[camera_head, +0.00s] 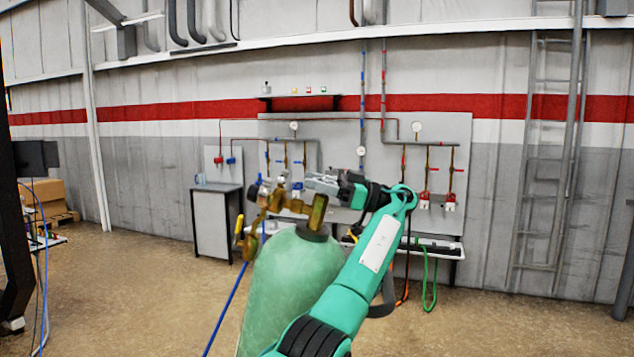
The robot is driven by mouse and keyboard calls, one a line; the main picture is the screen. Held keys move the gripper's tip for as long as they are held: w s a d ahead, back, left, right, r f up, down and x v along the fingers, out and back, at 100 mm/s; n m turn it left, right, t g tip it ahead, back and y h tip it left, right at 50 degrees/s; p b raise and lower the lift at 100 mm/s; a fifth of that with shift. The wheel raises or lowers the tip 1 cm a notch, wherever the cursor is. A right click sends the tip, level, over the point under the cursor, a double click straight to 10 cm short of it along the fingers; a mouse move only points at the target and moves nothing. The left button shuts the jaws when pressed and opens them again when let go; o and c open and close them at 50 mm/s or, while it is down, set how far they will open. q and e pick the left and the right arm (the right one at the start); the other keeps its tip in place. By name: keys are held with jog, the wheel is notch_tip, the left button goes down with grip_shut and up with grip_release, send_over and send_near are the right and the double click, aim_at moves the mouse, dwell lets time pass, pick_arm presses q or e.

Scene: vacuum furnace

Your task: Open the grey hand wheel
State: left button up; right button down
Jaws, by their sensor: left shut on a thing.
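A pale green gas cylinder (287,290) stands upright in front of me. A brass valve and regulator assembly (275,203) sits on its top, with a yellow handle (240,229) at its left end. My left gripper (308,182) reaches in over the cylinder and points left. It is shut at the top of the brass valve (318,212), where the grey hand wheel is. The jaws and the valve parts overlap, so I cannot make out the wheel's outline or how far it is turned. My right gripper is out of view.
A blue hose (230,306) runs down left of the cylinder. Behind stand a grey cabinet (216,222) and a wall panel (436,140) with pipes and gauges. A ladder (545,160) is on the right wall. Open floor lies to the left and right.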

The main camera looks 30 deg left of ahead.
pick_arm(q)
jog(key=o, duration=1)
notch_tip(320, 180, up, 9)
jog(key=shift+r, duration=0.15)
jog(key=r, duration=0.2)
notch_tip(320, 180, up, 8)
jog(key=p, duration=0.4)
send_over(316, 178)
jog(key=shift+w+r+p, duration=0.15)
jog(key=shift+r+p, duration=0.15)
jog(key=shift+p, duration=0.05)
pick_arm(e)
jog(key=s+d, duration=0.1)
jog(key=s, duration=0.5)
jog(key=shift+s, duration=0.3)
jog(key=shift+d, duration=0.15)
